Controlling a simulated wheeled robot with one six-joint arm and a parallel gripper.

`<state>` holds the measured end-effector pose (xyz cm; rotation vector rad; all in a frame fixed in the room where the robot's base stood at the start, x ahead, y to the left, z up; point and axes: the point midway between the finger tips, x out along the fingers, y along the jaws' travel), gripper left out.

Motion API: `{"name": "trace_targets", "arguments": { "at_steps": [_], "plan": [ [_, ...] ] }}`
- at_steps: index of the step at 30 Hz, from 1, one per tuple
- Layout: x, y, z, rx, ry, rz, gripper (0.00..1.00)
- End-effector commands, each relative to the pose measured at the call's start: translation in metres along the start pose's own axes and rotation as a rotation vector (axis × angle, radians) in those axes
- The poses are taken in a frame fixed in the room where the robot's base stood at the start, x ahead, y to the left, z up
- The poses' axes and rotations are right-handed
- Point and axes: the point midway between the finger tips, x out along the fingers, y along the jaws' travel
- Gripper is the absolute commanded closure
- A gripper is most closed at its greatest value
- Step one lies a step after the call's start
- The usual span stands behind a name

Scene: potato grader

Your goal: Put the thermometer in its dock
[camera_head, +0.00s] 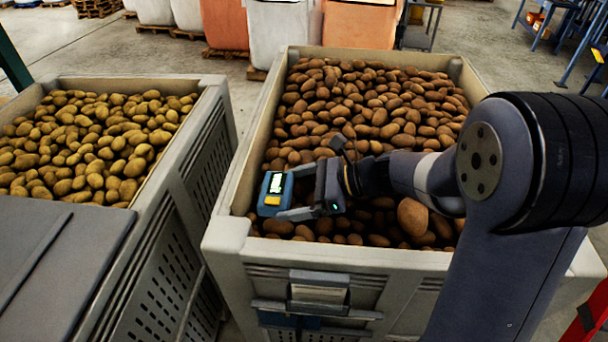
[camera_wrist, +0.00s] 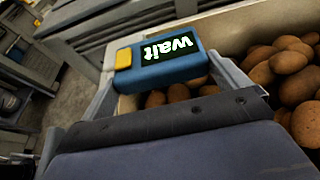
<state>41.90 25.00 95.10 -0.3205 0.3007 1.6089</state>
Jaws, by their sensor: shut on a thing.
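The thermometer is a blue block (camera_head: 268,187) with a lit display and a yellow button. In the wrist view the thermometer (camera_wrist: 190,68) shows the word "wait". My gripper (camera_head: 288,193) is shut on it, with one finger at each side, and holds it above the left front part of the right-hand potato crate, near its left wall. A grey bracket with a pale plate (camera_head: 319,292) is on that crate's front, with a dark blue part (camera_head: 277,320) below it. I cannot tell whether either is the dock.
The right-hand crate (camera_head: 330,256) is full of brown potatoes (camera_head: 370,100). A second crate (camera_head: 200,150) of paler potatoes (camera_head: 90,140) stands at the left, with a narrow gap between them. Large bags (camera_head: 285,35) stand behind on pallets.

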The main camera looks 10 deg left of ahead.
Motion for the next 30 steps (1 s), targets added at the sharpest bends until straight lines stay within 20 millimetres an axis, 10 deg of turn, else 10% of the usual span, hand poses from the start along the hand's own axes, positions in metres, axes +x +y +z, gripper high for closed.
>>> {"name": "trace_targets", "arguments": {
  "at_steps": [11,19,30],
  "plan": [
    [-0.03,-0.035,0.01,0.084,-0.001,-0.201,0.35],
    [-0.114,-0.098,-0.02,0.283,0.001,-0.67,0.35],
    [-0.198,-0.114,-0.075,0.446,0.002,-1.06,0.35]
  ]
}}
